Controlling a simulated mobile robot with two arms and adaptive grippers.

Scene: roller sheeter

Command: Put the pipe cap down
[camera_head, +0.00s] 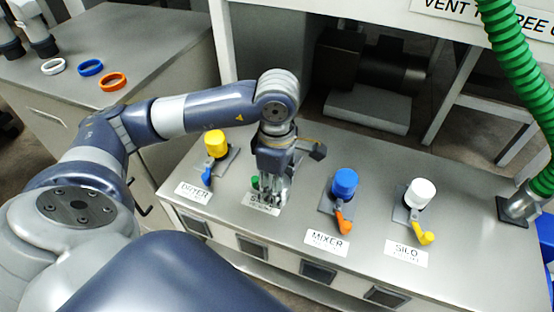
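My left gripper (271,190) points down over the second station from the left on the steel panel, just above or at its plate. Its fingers cover most of that station and part of its label (262,207), so I cannot tell whether they are open or shut, or whether a cap is between them. A small green part (256,182) shows beside the fingers. Other pipes carry a yellow cap (215,139) at DRYER, a blue cap (345,181) at MIXER and a white cap (421,191) at SILO. My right gripper is not in view.
Coloured valve handles stand before the caps: blue (207,174), orange (343,222) and yellow (423,235). A green hose (520,75) comes down at the right. White, blue and orange rings (113,82) lie on the left bench. The panel's right front is clear.

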